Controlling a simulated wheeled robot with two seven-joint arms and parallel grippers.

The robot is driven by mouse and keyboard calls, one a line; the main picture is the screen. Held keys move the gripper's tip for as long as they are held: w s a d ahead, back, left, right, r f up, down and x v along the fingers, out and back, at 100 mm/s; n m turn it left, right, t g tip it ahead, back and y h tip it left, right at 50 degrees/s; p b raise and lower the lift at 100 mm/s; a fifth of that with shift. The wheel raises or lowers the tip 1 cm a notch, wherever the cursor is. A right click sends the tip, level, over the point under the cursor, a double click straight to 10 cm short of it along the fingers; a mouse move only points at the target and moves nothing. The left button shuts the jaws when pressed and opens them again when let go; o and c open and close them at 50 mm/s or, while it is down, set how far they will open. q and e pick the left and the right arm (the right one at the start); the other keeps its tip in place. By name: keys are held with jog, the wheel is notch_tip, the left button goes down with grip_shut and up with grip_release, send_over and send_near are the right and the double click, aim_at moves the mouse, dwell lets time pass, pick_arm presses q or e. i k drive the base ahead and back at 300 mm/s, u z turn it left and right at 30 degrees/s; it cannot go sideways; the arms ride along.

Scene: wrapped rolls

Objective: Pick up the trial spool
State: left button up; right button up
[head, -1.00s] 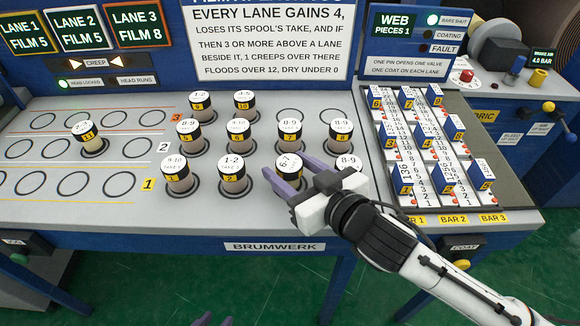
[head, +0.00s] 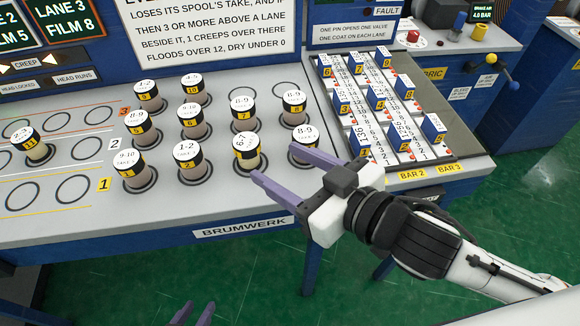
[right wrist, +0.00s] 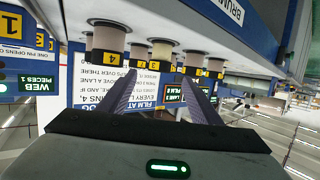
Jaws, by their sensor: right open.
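Several pale spools with black-and-yellow bands and white tops stand on the panel; no label reading "trial" is legible. The front-row spool marked 6-7 (head: 246,151) has its label turned relative to the others. A spool marked 8-9 (head: 305,137) stands right of it, partly hidden by a finger. My right gripper (head: 275,164) is open and empty, its purple fingertips just in front of these two spools. The right wrist view shows its fingers (right wrist: 161,88) apart, with a spool (right wrist: 160,50) beyond the gap. My left gripper (head: 194,311) shows only its parted fingertips at the bottom edge.
A spool marked 9-10 (head: 130,165) and one marked 1-2 (head: 187,155) stand left in the front row. A lone spool (head: 28,143) stands far left among empty rings. A board of blue pins (head: 376,97) lies right. Green floor is clear below the front edge.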

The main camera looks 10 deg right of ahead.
aim_at(27, 140)
jog(key=u, duration=1.25)
